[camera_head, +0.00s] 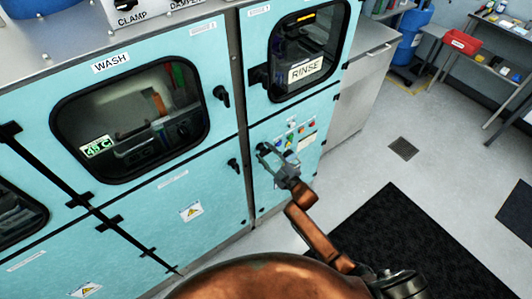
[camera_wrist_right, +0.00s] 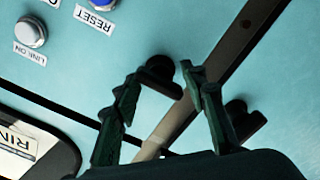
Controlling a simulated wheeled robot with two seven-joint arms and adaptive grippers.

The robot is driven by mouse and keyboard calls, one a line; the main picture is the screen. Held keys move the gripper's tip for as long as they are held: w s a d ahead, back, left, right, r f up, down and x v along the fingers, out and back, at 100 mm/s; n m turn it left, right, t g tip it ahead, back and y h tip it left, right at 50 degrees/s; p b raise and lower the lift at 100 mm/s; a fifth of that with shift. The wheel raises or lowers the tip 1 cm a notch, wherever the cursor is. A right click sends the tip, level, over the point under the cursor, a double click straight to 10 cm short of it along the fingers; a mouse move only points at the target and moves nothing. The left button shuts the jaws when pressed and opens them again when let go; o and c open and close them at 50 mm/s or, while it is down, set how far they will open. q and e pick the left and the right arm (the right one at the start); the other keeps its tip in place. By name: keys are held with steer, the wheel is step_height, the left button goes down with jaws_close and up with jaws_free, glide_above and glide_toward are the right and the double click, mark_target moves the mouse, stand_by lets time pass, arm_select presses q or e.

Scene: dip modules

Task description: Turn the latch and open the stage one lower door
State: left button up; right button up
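The teal machine has a WASH section with a shut lower door (camera_head: 185,215). Its black lower latch (camera_head: 234,165) sits near the door's upper right edge, and a black latch also shows at the right in the wrist view (camera_wrist_right: 245,118). My right gripper (camera_head: 272,152) is open at the panel below the RINSE window, right of that latch. In the wrist view its fingers (camera_wrist_right: 160,95) stand apart, with another black handle (camera_wrist_right: 162,76) between or behind them; I cannot tell whether they touch it. The small stage labels are unreadable. My left gripper is out of view.
The WASH window (camera_head: 130,125) and RINSE window (camera_head: 305,50) sit above. An upper latch (camera_head: 221,96) is beside the WASH window. Buttons, including a blue reset button (camera_wrist_right: 103,4), are close to my right gripper. A black mat (camera_head: 410,240) lies on the open floor.

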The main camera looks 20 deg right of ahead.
steer(key=shift+w, duration=0.2)
steer(key=shift+c, duration=0.3)
jaws_close()
steer(key=shift+r, duration=0.1)
